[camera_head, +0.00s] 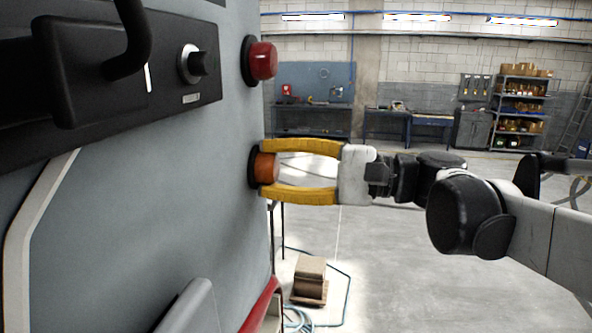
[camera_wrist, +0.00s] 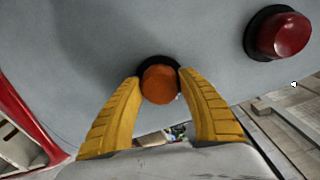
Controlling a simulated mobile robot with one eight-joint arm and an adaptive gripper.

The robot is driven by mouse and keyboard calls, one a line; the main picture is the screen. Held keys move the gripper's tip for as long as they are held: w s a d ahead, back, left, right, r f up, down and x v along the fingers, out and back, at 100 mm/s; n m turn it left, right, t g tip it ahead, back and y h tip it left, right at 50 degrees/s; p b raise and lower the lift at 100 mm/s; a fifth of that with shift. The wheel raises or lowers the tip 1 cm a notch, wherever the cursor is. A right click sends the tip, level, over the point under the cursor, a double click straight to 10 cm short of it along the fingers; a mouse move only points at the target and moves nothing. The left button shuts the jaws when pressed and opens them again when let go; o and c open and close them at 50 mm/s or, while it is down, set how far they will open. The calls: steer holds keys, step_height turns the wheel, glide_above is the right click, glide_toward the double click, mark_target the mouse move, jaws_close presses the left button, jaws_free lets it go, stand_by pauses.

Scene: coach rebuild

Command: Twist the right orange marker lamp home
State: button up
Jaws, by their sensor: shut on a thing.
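The orange marker lamp (camera_head: 266,168) sits in its black round base (camera_head: 254,167) on the grey coach panel, low near the panel's right edge. My gripper (camera_head: 268,170) has yellow fingers, one above and one below the lamp, with their tips shut on it. In the wrist view the orange lamp (camera_wrist: 160,84) lies between the two fingertips (camera_wrist: 159,78), with its dark base behind it. Whether the lamp is fully seated in the base cannot be told.
A red lamp (camera_head: 262,61) in a black base is above the orange one; it also shows in the wrist view (camera_wrist: 283,35). A black panel with a knob (camera_head: 193,64) and handle is to the left. A box (camera_head: 310,275) stands on the floor below. Open floor lies to the right.

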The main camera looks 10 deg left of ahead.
stand_by(0.4)
steer(key=o, duration=1.2)
steer(key=s+d, duration=0.1)
steer(key=d, duration=1.1)
